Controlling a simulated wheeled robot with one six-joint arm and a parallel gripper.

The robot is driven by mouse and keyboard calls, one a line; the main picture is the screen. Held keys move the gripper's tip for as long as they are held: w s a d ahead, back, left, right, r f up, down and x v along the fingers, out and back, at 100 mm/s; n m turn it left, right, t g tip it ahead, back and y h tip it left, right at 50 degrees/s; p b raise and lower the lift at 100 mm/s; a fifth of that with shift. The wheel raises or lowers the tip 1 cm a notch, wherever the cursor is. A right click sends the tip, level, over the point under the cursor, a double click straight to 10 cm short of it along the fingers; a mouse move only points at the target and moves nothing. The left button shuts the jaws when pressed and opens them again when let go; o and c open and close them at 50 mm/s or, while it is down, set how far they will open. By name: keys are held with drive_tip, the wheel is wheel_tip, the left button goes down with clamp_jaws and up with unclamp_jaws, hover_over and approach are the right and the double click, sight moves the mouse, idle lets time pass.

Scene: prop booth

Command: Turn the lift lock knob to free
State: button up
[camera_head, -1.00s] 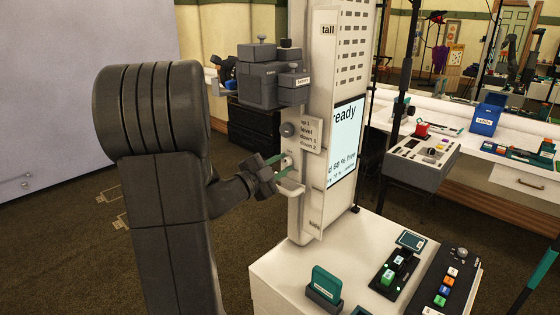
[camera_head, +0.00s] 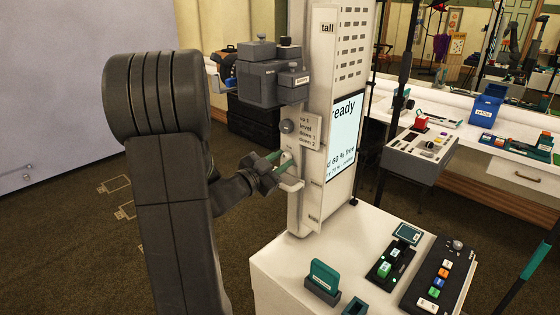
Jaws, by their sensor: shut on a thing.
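The white column (camera_head: 303,205) stands in the middle, with a lettered plate reading level and down steps beside a round grey knob (camera_head: 287,126). Below that plate, my gripper (camera_head: 286,168) reaches the column's left side. One teal finger lies above and a pale, bracket-like piece shows below. The gripper is shut on a small part at the column, which appears to be the lift lock knob. That knob is mostly hidden by the fingers, so its pointer and setting cannot be read.
A grey box unit (camera_head: 262,84) juts from the column above my gripper. A screen (camera_head: 344,135) faces right. The white bench (camera_head: 285,262) in front carries a teal block (camera_head: 325,275) and button panels (camera_head: 440,275). A grey control console (camera_head: 420,153) stands to the right.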

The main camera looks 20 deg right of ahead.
drive_tip(key=shift+f, duration=0.1)
drive_tip(key=o, duration=1)
drive_tip(key=r+b+v, duration=0.1)
drive_tip(key=b+v, duration=0.1)
drive_tip(key=v, duration=1.1)
drive_tip(key=shift+a+f, duration=0.4)
drive_tip(key=shift+f, duration=0.05)
drive_tip(key=shift+s, duration=0.1)
drive_tip(key=p+x, duration=0.2)
drive_tip(key=x, duration=1.2)
drive_tip(key=shift+s, duration=0.1)
drive_tip(key=shift+a, duration=0.15)
